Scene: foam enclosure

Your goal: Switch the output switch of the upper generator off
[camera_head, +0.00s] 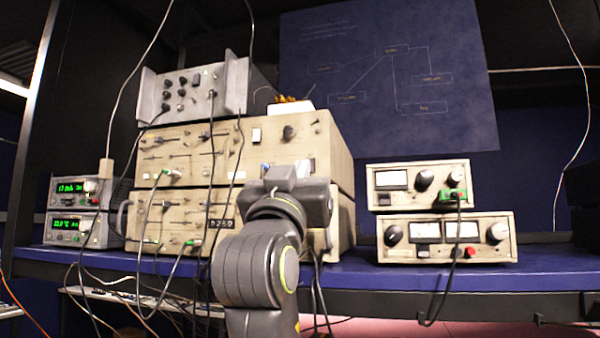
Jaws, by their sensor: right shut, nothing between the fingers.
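Two stacked units with green lit digits stand at the left end of the shelf; the upper one (70,189) sits on the lower one (72,228). They look like the generators, but their labels are too small to read. Knobs show at the right of each front; I cannot tell the output switch or its position. My right arm rises from the bottom middle. My right gripper (290,174) is shut and empty, in front of the large beige rack units, well to the right of the green-digit units. Its fingertips are hard to make out. My left gripper is not in view.
Large beige units (222,150) with a grey knobbed unit (188,89) on top fill the middle. Two smaller meter units (445,238) stand at the right on the blue shelf (540,262). Loose cables hang before the fronts. A blue board (395,75) stands behind.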

